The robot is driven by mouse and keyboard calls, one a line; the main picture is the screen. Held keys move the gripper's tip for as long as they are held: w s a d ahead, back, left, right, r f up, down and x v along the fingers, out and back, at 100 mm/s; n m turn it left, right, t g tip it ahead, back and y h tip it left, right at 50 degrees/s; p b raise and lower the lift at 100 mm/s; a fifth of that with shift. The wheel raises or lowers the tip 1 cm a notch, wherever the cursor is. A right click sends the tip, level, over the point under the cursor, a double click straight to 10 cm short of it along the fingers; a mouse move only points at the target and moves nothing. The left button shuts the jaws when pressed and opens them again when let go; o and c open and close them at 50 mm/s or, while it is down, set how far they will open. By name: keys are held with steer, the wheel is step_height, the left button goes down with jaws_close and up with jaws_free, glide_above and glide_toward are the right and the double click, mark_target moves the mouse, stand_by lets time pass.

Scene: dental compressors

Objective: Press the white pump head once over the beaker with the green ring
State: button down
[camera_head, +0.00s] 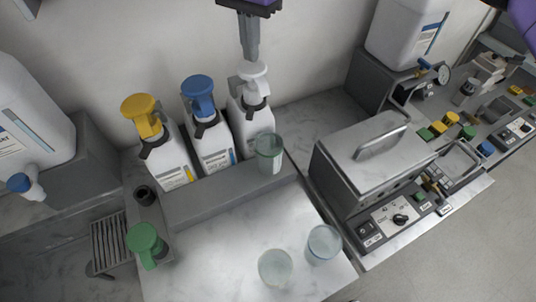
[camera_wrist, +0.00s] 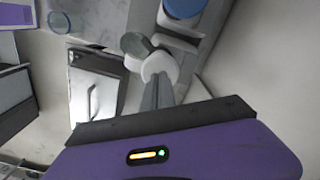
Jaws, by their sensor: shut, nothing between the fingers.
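The white pump head (camera_head: 252,72) tops the right-hand bottle (camera_head: 259,121) of three in a row; it also shows in the wrist view (camera_wrist: 157,64). My gripper (camera_head: 252,58) is shut and empty, pointing down at the white pump head. Its fingertips overlap the pump head in the wrist view (camera_wrist: 160,78); whether they touch it I cannot tell. A clear beaker with a greenish rim (camera_head: 269,154) stands in front of that bottle, below the pump's spout side. It shows beside the pump head in the wrist view (camera_wrist: 136,44).
A blue pump head (camera_head: 198,88) and a yellow one (camera_head: 141,106) stand to the left. Two more beakers, one pale (camera_head: 275,268) and one bluish (camera_head: 323,244), stand on the front counter. A metal box with a handle (camera_head: 372,160) is at the right.

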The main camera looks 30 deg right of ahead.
mark_target(252, 67)
steer(key=shift+f, duration=0.2)
steer(key=shift+f+b, duration=1.15)
steer(key=shift+f, duration=1.05)
steer(key=shift+r+p, duration=1.65)
steer(key=shift+r, duration=0.7)
steer(key=shift+r, duration=0.15)
step_height(252, 67, up, 6)
steer(key=p, duration=0.4)
